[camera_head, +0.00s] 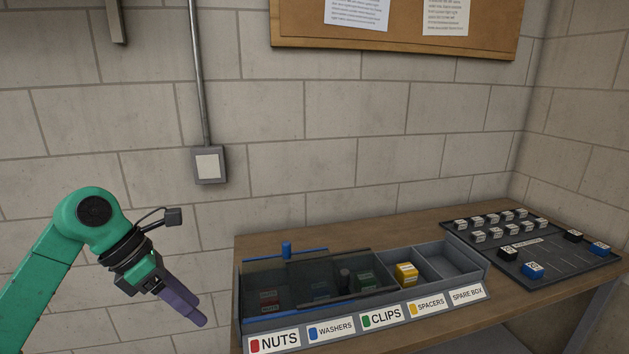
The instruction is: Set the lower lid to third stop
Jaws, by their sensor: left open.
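A long grey compartment box (476,285) stands on the bench, with dark see-through sliding lids over its left part. One lid (262,272) bears a blue knob (287,249) at the back left. A black knob (344,277) stands near the middle of the covered part. The lids overlap, and I cannot tell clearly which is lower. Together they cover the nuts, washers and clips compartments; spacers and spare box are uncovered. My left gripper (199,312), with purple fingers, is open and empty, left of the box and apart from it. My right gripper is out of view.
Front labels read NUTS, WASHERS, CLIPS, SPACERS and SPARE BOX. Yellow blocks (406,274) lie in the spacers compartment. A dark board (545,252) with small labelled blocks lies at the right of the wooden bench (400,232). A block wall stands behind.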

